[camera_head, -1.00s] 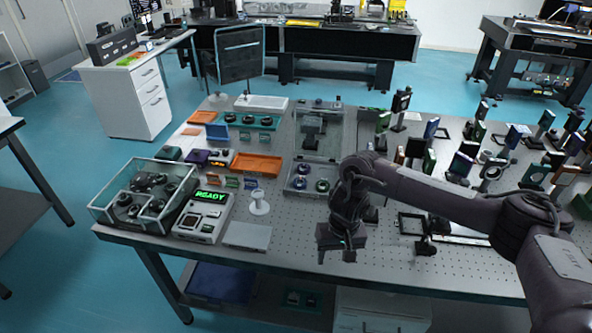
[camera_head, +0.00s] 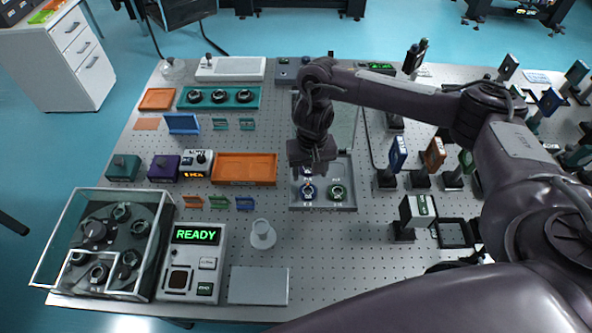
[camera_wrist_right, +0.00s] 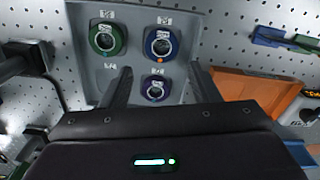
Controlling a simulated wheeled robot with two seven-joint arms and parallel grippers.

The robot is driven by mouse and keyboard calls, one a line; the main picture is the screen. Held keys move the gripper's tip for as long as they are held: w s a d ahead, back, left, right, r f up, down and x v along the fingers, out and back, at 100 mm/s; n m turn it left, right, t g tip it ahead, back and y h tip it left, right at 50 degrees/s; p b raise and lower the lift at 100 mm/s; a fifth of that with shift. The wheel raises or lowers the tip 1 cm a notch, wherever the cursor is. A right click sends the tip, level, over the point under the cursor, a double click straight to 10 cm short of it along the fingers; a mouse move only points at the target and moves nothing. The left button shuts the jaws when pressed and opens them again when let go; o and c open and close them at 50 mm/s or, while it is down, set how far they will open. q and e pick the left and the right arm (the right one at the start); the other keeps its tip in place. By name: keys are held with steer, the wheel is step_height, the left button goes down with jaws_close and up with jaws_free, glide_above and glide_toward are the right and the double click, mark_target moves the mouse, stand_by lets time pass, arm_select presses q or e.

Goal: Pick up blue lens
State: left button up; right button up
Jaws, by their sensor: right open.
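The blue lens (camera_head: 307,192) is a round ring in a blue mount. It sits in a grey tray (camera_head: 350,207), beside a green lens (camera_head: 338,191). In the right wrist view the blue lens (camera_wrist_right: 161,44) is at the upper middle, with the green lens (camera_wrist_right: 106,40) to its left and a purple lens (camera_wrist_right: 155,89) below it. My right gripper (camera_head: 312,167) is over the tray, mostly covering the third lens in the head view. Its fingers (camera_wrist_right: 160,72) are apart and empty, pointing towards the blue and purple lenses. My left gripper is out of view.
An orange tray (camera_head: 245,168) lies left of the lens tray. A glass-walled case (camera_head: 67,235), a READY device (camera_head: 196,262) and a white stand (camera_head: 263,236) are at the front left. Upright mounted optics, such as a blue one (camera_head: 398,155), stand to the right.

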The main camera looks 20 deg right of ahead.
mark_target(308, 191)
steer(key=f, duration=0.1)
steer(key=s+f, duration=0.1)
steer(key=f, duration=0.1)
step_height(308, 191, down, 3)
steer(key=shift+w+a+r+p, duration=0.15)
steer(key=shift+p, duration=0.45)
steer(key=shift+w+f, duration=0.15)
steer(key=shift+f, duration=0.75)
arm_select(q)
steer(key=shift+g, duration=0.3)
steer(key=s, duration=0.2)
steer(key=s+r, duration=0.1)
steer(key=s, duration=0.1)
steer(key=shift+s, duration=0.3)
arm_select(e)
steer(key=c, duration=0.7)
